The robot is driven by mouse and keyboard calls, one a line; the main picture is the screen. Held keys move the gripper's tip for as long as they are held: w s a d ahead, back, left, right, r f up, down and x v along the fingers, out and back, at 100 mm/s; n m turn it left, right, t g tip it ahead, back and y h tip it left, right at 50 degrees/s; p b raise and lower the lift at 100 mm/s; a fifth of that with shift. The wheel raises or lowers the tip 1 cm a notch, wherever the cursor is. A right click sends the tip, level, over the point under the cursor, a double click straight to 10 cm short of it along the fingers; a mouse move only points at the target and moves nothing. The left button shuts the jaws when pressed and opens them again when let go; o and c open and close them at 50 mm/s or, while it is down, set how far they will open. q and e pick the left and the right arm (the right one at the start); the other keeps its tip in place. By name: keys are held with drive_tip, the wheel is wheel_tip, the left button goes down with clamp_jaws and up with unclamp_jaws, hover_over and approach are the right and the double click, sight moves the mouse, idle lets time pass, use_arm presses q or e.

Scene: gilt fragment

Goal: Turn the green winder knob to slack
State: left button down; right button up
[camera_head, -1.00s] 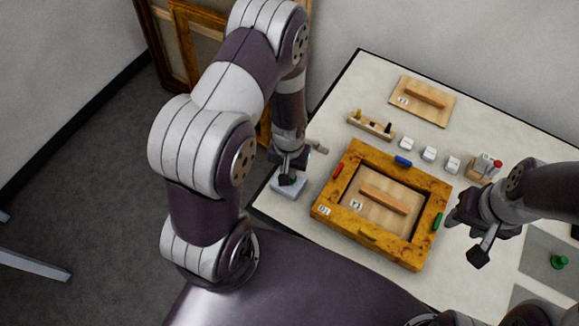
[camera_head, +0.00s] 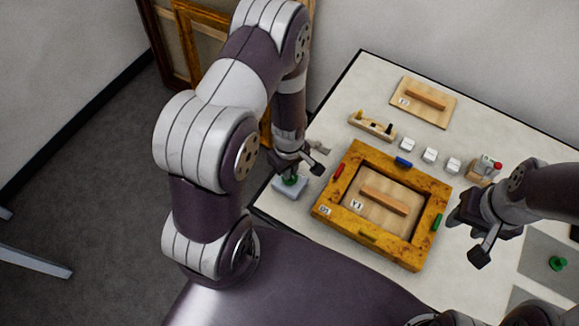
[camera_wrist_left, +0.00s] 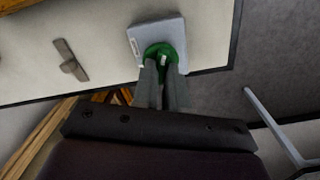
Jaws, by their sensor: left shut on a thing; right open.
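The green winder knob (camera_wrist_left: 160,53) sits on a pale grey block (camera_wrist_left: 144,30) near the table's edge in the left wrist view. A small white mark shows on the knob. In the head view the knob (camera_head: 291,180) shows under my left gripper (camera_head: 294,171), on its block (camera_head: 287,190). My left gripper, with its fingers also in the left wrist view (camera_wrist_left: 163,72), is shut on the knob, and the fingers partly hide it. My right gripper (camera_head: 470,235) is open and empty, to the right of the wooden frame.
The wooden frame (camera_head: 328,208), with coloured pieces on its sides, lies right of the block. Behind it are white cubes (camera_head: 429,154), a small rack (camera_head: 371,127) and a wooden panel (camera_head: 423,101). Another green knob-like piece (camera_head: 558,263) lies on a grey mat at right.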

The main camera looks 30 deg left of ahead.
use_arm(q)
drive_tip(key=n, duration=0.2)
drive_tip(key=n+p, duration=0.1)
drive_tip(key=n, duration=0.2)
drive_tip(key=shift+w+r+n, duration=0.1)
drive_tip(key=shift+r+n, duration=0.1)
drive_tip(key=shift+n, duration=0.1)
drive_tip(key=n+p, duration=0.1)
drive_tip(key=n, duration=0.2)
drive_tip(key=shift+n, duration=0.3)
drive_tip(key=n+p, duration=0.1)
drive_tip(key=n, duration=0.1)
drive_tip(key=shift+n, duration=0.4)
drive_tip(key=n, duration=0.5)
drive_tip(key=shift+s+f, duration=0.1)
drive_tip(key=shift+s, duration=0.15)
drive_tip(key=n, duration=0.5)
drive_tip(key=shift+d, duration=0.15)
drive_tip(key=shift+n, duration=0.4)
drive_tip(key=c, duration=1.2)
unclamp_jaws()
drive_tip(key=shift+s, duration=0.1)
drive_tip(key=shift+o, duration=0.2)
